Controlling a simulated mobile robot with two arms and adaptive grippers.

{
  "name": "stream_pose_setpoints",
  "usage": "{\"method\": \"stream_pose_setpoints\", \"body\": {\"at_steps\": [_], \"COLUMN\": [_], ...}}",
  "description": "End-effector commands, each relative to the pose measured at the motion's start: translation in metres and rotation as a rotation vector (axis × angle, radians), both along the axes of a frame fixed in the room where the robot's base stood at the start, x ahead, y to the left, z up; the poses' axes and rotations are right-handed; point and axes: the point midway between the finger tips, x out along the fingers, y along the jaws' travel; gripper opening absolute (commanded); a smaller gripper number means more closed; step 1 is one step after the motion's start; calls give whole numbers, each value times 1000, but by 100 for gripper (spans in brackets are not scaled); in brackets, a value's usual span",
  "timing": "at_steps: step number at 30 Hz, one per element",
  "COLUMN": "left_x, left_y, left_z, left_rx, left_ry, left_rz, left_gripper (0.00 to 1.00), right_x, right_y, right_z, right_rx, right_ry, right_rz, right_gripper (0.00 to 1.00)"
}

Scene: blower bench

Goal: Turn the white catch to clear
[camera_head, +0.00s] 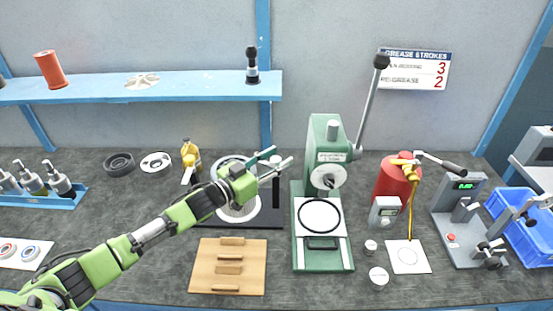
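My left arm comes in from the lower left. Its gripper (284,154) is open and empty, with two teal-grey fingers apart, pointing up and right toward the green press (325,140). It is above the dark stand holding a round pale ribbed housing (238,208), and partly covers that housing. The press carries a white round piece (329,177) with a small dark mark on its front, to the right of my fingertips and apart from them. I cannot tell for sure whether this piece is the white catch. No other clear catch shows. My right gripper is not in view.
The press's long lever (368,104) rises to the right. A wooden board (229,264) lies in front of the housing. A red canister (395,180), a grey gauge stand (460,225) and blue bins (525,235) stand right. A yellow bottle (190,154) stands behind my arm.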

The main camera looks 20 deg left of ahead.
Motion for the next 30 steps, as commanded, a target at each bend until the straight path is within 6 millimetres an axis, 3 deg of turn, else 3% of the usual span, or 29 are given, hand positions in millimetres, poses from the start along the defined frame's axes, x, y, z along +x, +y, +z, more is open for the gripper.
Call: {"method": "stream_pose_setpoints", "body": {"at_steps": [11, 30], "left_x": [-4, -91], "left_y": [3, 45], "left_z": [-1, -2], "left_rx": [0, 1], "left_ry": [1, 4], "left_rz": [1, 0], "left_gripper": [39, 39], "right_x": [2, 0], "right_y": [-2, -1], "right_z": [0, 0], "right_rx": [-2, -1], "right_ry": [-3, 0], "right_rz": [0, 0], "right_gripper": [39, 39]}}
